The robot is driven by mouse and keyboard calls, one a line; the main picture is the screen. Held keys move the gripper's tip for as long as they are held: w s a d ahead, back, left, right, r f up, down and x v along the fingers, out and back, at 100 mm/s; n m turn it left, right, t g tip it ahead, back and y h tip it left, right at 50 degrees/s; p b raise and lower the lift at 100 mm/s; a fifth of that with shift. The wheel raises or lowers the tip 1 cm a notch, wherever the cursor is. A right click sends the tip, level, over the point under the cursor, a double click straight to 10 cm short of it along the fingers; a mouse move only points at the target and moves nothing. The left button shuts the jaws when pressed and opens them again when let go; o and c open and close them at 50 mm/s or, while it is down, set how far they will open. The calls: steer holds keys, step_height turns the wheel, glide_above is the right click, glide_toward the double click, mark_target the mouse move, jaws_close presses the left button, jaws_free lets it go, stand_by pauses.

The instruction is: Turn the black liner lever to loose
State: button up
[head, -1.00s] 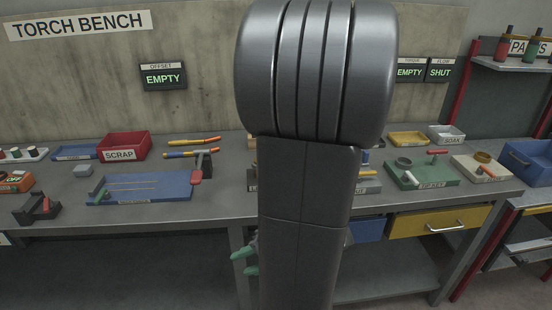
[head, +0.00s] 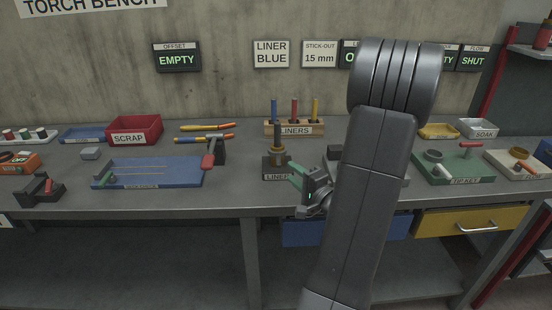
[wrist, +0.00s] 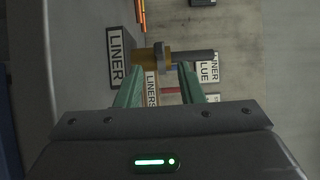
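The liner stand (head: 277,174) is a black block labelled LINER at the middle of the bench. A brass collar (head: 279,156) sits on it, with a dark upright rod (head: 278,139) above. In the wrist view, turned sideways, the collar (wrist: 152,57) and dark rod (wrist: 196,56) lie just beyond the fingertips. I cannot tell which dark part is the lever or its setting. My gripper (head: 294,174) has green fingers and is just right of the stand, pointing at it. In the wrist view my gripper (wrist: 160,72) is open, with nothing clamped between the fingers.
A wooden liner rack (head: 294,128) with blue, red and yellow tubes stands behind. Signs read LINER BLUE (head: 271,53) and STICK-OUT 15 mm (head: 320,53). A blue cutting tray (head: 150,173) is at left, a green fixture (head: 455,168) at right. Bare bench lies left of the stand.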

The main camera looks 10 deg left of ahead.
mark_target(278, 160)
steer(key=p+x, duration=0.2)
steer(key=x, duration=0.7)
steer(key=shift+w+a, duration=0.25)
steer(key=shift+a, duration=0.1)
jaws_close()
